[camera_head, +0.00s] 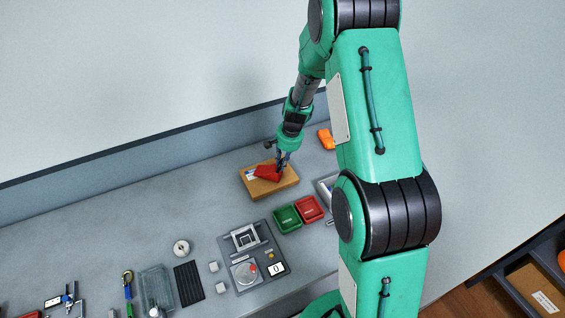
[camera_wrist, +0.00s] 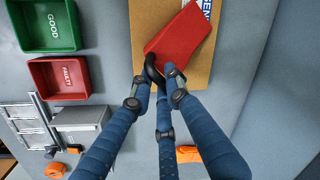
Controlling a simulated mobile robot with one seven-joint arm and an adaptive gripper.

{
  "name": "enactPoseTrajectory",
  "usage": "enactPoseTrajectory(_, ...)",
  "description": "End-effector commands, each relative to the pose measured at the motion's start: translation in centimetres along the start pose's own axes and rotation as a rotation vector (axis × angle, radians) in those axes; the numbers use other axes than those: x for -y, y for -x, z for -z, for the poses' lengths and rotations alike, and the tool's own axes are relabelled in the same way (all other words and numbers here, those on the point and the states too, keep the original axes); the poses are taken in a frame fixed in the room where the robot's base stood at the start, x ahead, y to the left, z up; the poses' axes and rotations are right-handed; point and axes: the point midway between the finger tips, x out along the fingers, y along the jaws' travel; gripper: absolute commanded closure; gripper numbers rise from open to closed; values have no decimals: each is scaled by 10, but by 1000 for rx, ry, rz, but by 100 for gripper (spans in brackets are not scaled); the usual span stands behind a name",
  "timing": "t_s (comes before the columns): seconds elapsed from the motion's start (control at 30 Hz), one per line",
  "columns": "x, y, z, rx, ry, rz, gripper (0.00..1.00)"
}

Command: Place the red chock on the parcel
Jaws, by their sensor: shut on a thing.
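The red chock (camera_head: 267,172) is at the brown parcel (camera_head: 283,184) on the bench near the back wall. In the wrist view the red chock (camera_wrist: 180,38) overlaps the parcel (camera_wrist: 142,18) and covers part of its white and blue label (camera_wrist: 206,8). My gripper (camera_head: 281,165) reaches down over the parcel and is shut on the near end of the chock; its fingers show in the wrist view (camera_wrist: 160,78). I cannot tell whether the chock's underside touches the parcel.
A green tray (camera_head: 287,218) and a red tray (camera_head: 308,208) stand in front of the parcel, marked GOOD and FAULTY. An orange thing (camera_head: 326,139) lies behind to the right. A grey panel with a dial (camera_head: 246,272) is nearer. The bench left of the parcel is clear.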

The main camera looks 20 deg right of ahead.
Motion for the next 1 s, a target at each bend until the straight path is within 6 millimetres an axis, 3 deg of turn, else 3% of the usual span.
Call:
enactPoseTrajectory(0.03, 0, -1, 0, 0, 0, 0, 83)
enactPoseTrajectory(0.13, 0, -1, 0, 0, 0, 0, 66)
enactPoseTrajectory(0.63, 1, 6, 0, -1, 0, 1, 66)
enactPoseTrajectory(1.0, 1, 49, 0, -2, 1, 2, 66)
